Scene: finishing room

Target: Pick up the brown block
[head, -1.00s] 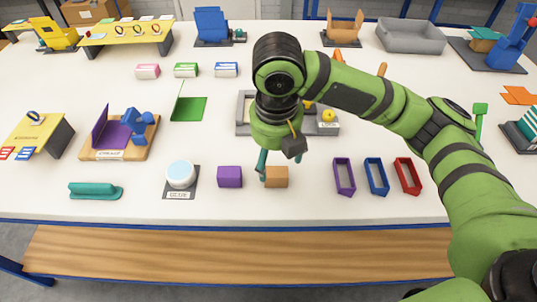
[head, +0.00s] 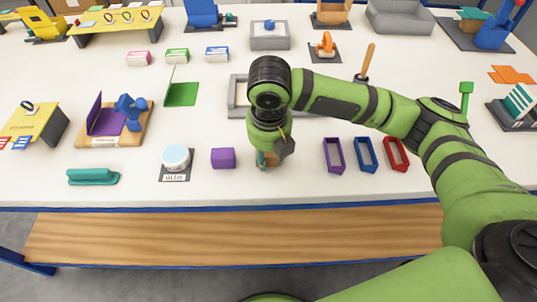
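The brown block (head: 273,160) is on the white worktable near its front edge, just right of a purple block (head: 223,158). My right gripper (head: 267,161) points down over the brown block. One teal finger shows along the block's left side. The other finger and much of the block are hidden behind the gripper body. I cannot tell whether the fingers touch the block. My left gripper is out of view.
Purple (head: 333,168), blue (head: 358,141) and red (head: 403,168) open frames stand to the right. A round white-topped button unit (head: 175,158) is left of the purple block. A grey tray (head: 237,108) lies behind my gripper. The table's blue front edge (head: 180,208) is close.

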